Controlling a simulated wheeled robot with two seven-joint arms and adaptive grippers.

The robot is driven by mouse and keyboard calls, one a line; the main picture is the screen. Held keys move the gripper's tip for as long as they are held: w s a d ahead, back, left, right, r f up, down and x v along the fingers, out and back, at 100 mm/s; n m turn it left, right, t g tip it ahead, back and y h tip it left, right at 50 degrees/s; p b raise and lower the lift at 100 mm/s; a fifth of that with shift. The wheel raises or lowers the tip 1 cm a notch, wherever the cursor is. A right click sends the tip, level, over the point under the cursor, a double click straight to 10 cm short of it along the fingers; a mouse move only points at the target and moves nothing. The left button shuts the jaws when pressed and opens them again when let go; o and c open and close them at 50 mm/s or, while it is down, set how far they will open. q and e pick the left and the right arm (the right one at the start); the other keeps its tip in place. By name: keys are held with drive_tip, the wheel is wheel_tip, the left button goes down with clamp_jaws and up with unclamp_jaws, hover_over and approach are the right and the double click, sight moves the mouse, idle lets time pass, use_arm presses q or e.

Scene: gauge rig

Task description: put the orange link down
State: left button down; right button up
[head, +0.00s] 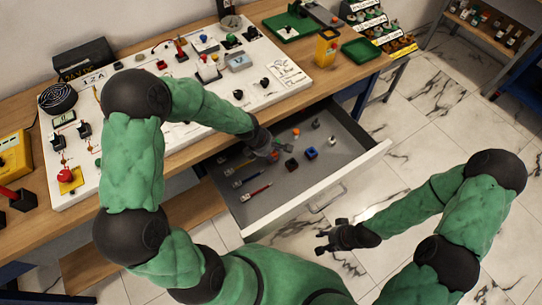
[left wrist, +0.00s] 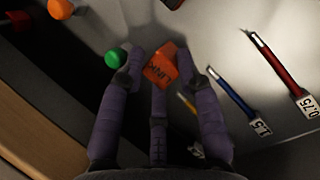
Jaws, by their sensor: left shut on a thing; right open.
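The orange link (left wrist: 161,66) is a small block with dark lettering, seen in the left wrist view between the fingers of my left gripper (left wrist: 160,78). The gripper is shut on it. In the head view my left gripper (head: 268,146) is over the open grey drawer (head: 285,192), and the link is mostly hidden there. I cannot tell whether the link touches the drawer floor. My right gripper (head: 330,235) is open and empty, outside the drawer to the front right.
Near the link lie a green round piece (left wrist: 117,57), an orange piece (left wrist: 61,8), and blue (left wrist: 240,90) and red (left wrist: 278,65) labelled tools. A blue block (head: 311,153) sits further right. Drawer floor towards the front right is clear. A white panel (head: 290,73) stands behind.

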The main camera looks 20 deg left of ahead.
use_arm(q)
drive_tip(key=shift+f, duration=1)
drive_tip(key=shift+f+b, duration=0.15)
drive_tip(key=shift+b, duration=0.25)
drive_tip(key=c, duration=0.9)
unclamp_jaws()
drive_tip(key=shift+o, duration=0.2)
drive_tip(key=p+v, duration=0.5)
drive_tip(key=v, duration=0.7)
drive_tip(key=shift+d, duration=0.1)
